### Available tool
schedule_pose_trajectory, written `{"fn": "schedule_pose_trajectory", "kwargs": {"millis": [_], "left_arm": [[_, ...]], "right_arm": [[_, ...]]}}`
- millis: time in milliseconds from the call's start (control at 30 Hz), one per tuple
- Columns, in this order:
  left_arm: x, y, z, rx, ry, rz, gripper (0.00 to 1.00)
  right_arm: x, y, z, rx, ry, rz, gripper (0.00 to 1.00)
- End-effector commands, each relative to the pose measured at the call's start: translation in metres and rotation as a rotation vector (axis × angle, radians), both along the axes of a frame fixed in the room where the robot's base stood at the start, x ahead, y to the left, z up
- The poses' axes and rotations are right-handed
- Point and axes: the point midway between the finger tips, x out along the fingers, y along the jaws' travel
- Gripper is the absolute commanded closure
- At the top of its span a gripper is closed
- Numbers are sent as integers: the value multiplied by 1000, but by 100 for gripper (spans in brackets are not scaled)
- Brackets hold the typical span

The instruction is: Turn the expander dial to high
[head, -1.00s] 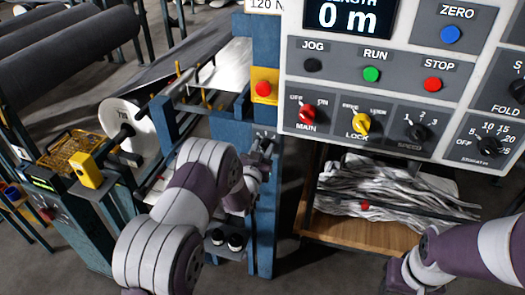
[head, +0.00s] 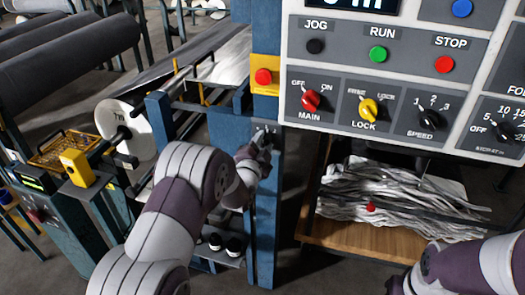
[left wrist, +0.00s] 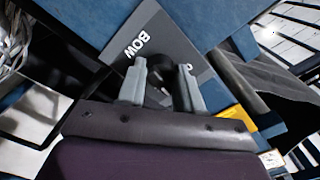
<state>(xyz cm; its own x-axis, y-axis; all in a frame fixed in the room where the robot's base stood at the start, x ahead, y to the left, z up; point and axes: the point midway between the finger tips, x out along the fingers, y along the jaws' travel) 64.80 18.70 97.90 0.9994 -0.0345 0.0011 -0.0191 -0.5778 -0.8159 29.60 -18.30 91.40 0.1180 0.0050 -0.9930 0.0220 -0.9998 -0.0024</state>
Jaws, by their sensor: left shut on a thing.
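The expander dial (left wrist: 157,97) shows in the left wrist view as a dark knob on a dark plate lettered BOW (left wrist: 140,48). The letters appear upside down there. My left gripper (left wrist: 162,84) has its two grey fingers on either side of the knob and is shut on it. The fingers and the gripper body hide much of the dial, and I cannot read its setting. In the head view my left gripper (head: 264,141) is at the face of the blue post (head: 267,205), where the dial is too small to make out.
A control panel (head: 350,137) with buttons and knobs hangs right of my left gripper. A red button on a yellow box (head: 264,76) sits just above it. A wooden shelf (head: 345,238) holds white strips. My right forearm (head: 470,265) is at lower right, its gripper out of frame.

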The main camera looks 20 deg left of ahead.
Motion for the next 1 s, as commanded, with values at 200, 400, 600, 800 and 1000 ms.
{"fn": "schedule_pose_trajectory", "kwargs": {"millis": [200,400,600,800,1000], "left_arm": [[0,0,-5,199,-4,1,96],[0,1,-5,366,-10,1,96],[0,1,-4,497,-14,0,96],[0,1,-2,581,-16,1,96],[0,1,-1,622,-17,0,96]], "right_arm": [[0,0,-23,0,0,0,57],[0,0,-37,0,0,0,57],[0,0,-47,0,0,0,57],[0,0,-54,0,0,0,57],[0,0,-56,0,0,0,57]]}}
